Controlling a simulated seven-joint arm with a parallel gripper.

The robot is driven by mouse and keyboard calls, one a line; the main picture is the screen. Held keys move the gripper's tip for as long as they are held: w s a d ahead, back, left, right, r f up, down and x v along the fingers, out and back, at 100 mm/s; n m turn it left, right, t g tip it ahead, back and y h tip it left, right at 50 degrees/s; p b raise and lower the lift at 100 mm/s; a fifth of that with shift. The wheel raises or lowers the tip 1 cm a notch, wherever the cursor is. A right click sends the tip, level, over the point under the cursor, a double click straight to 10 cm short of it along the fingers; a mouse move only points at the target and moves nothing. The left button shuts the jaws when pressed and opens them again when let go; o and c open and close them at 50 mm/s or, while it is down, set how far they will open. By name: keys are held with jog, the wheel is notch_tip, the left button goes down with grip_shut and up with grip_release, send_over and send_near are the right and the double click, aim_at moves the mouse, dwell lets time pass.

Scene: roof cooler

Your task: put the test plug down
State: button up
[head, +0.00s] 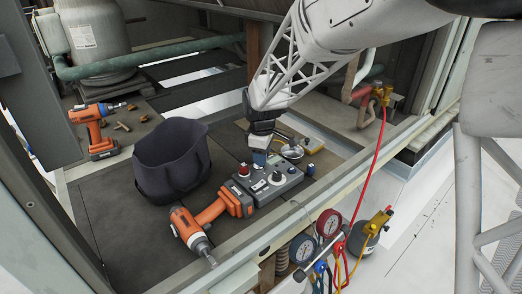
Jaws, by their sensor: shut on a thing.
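My gripper (261,143) points down in the middle of the head view, just above a grey control box (289,180). It is shut on a small blue piece, which I take to be the test plug (259,158).
An orange drill (209,218) lies in front of the box, and a dark bag (172,160) stands left. Another orange drill (92,128) is at the back left. Gauges (303,249) with a red hose (371,175) are at the front right.

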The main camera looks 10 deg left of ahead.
jog(key=shift+w+a+f, duration=0.1)
jog(key=shift+w+a, duration=0.15)
jog(key=shift+w, duration=0.4)
jog(key=shift+w+a+f, duration=0.1)
jog(key=shift+w+a, duration=0.15)
jog(key=shift+w, duration=0.4)
jog(key=shift+w+a, duration=0.25)
jog(key=shift+w, duration=0.4)
jog(key=shift+f, duration=0.1)
jog(key=shift+f, duration=1.65)
jog(key=shift+f, duration=0.3)
jog(key=o, duration=0.9)
notch_tip(320, 180, up, 13)
jog(key=shift+f, duration=0.15)
